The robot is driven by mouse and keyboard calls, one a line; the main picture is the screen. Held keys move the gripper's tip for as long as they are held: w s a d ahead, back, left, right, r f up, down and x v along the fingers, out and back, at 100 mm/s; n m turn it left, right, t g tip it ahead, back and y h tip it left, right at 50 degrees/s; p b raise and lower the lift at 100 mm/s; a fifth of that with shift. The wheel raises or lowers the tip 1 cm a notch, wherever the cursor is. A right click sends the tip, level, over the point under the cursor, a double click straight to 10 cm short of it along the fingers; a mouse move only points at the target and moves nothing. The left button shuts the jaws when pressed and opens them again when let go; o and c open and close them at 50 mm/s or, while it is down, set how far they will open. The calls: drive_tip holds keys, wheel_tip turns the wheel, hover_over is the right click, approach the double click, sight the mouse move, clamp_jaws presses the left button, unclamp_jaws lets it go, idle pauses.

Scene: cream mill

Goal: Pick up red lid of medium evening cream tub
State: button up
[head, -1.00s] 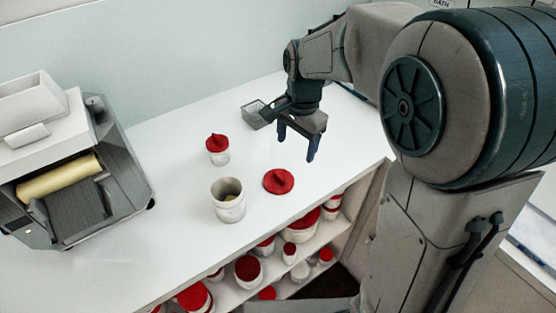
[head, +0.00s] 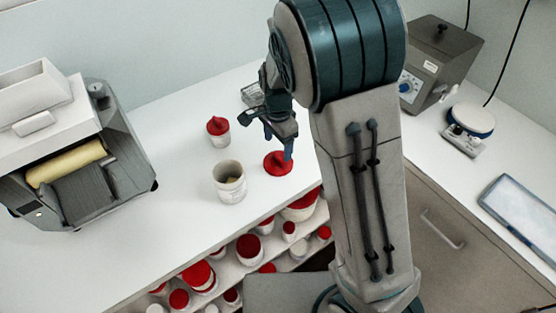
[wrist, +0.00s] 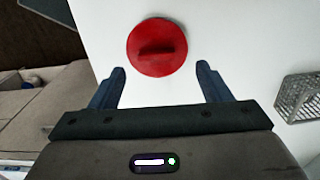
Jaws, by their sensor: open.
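A round red lid (head: 278,163) with a raised grip bar lies flat on the white counter. An open white tub (head: 230,184) with a little content inside stands to its left and nearer the front. My gripper (head: 279,148) is open and empty, close behind and above the lid in the head view. In the wrist view the lid (wrist: 157,46) lies just beyond the two open fingertips (wrist: 162,82), roughly centred between them. Its grip bar runs about crosswise there. I cannot tell the exact height of the fingers above the counter.
A smaller tub with a red lid (head: 218,131) stands behind the open tub. A grey wire basket (wrist: 298,97) sits to the right of my gripper in the wrist view. A roller mill (head: 75,160) stands at left. Shelves below hold several red-lidded tubs.

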sight(278, 157)
drive_tip(key=shift+s+d+f+p, duration=0.15)
drive_tip(key=shift+f+p, duration=0.25)
drive_tip(key=shift+f, duration=1.9)
drive_tip(key=c, duration=1.1)
drive_tip(key=shift+o, duration=0.2)
drive_tip(key=shift+r, duration=0.15)
